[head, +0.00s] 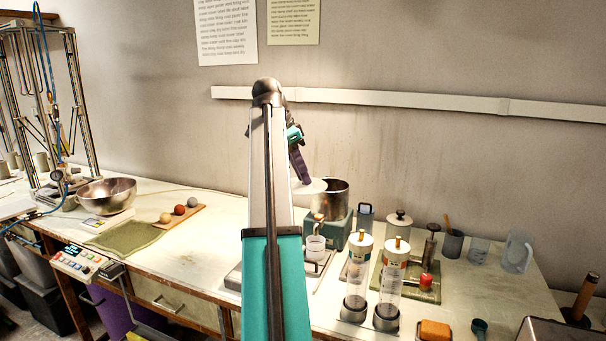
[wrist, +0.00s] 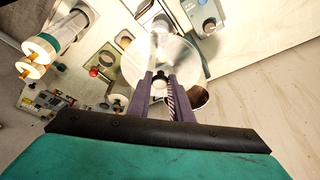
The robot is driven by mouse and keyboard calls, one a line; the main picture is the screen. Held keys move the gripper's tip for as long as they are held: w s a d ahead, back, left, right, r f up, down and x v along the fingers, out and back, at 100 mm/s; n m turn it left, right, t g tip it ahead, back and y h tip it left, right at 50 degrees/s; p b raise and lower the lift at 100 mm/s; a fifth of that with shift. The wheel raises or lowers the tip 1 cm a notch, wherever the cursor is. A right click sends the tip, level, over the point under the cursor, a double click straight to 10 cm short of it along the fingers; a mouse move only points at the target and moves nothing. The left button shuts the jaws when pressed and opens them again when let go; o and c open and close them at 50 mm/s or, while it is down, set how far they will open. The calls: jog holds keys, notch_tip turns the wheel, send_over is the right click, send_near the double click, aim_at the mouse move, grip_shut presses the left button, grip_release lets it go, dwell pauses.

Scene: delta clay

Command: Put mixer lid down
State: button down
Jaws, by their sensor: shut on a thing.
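The mixer lid (head: 311,187) is a pale round disc in the head view, held in the air beside the upper left of the steel mixer pot (head: 338,196). My gripper (head: 304,180) points down, its purple fingers shut on the lid. In the wrist view the lid (wrist: 182,54) spreads beyond the fingertips of my gripper (wrist: 161,76), which close at its small knob. The pot stands on a green mixer base (head: 338,233). Its dark opening (wrist: 201,97) shows partly in the wrist view, beside the right finger. My arm hides part of the bench in the head view.
Clear cylinders with white caps (head: 396,250) stand right of the mixer. A red knob (head: 426,281), a grey mug (head: 453,243) and a clear jug (head: 517,252) are farther right. A steel bowl (head: 106,194) and clay balls on a board (head: 180,216) are at left.

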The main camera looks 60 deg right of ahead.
dwell(0.4)
jog(key=w+a+f+n+t, duration=0.2)
jog(key=w+a+f+n, duration=0.2)
jog(key=w+a, duration=0.45)
jog(key=w+a+f+n+t, duration=0.1)
jog(key=w+a+f+n, duration=0.4)
jog(key=w+a, duration=0.4)
jog(key=w+a+f+n+t, duration=0.2)
jog(key=w+a+f+n, duration=0.2)
jog(key=w+a, duration=0.55)
jog(key=w+a+f+n+t+y, duration=0.1)
jog(key=w+a+f+n, duration=0.2)
jog(key=a, duration=0.9)
jog(key=w+a+f+n+y, duration=0.1)
jog(key=w+a+f+n, duration=0.2)
jog(key=a, duration=0.9)
jog(key=w+a+f+n+t+y, duration=0.1)
jog(key=w+a+f+n, duration=0.2)
jog(key=a, duration=0.9)
notch_tip(320, 180, down, 2)
jog(key=n, duration=0.4)
jog(key=shift+w+a+t, duration=0.25)
jog(key=shift+w+t, duration=0.05)
jog(key=shift+w, duration=0.1)
jog(key=shift+w, duration=0.1)
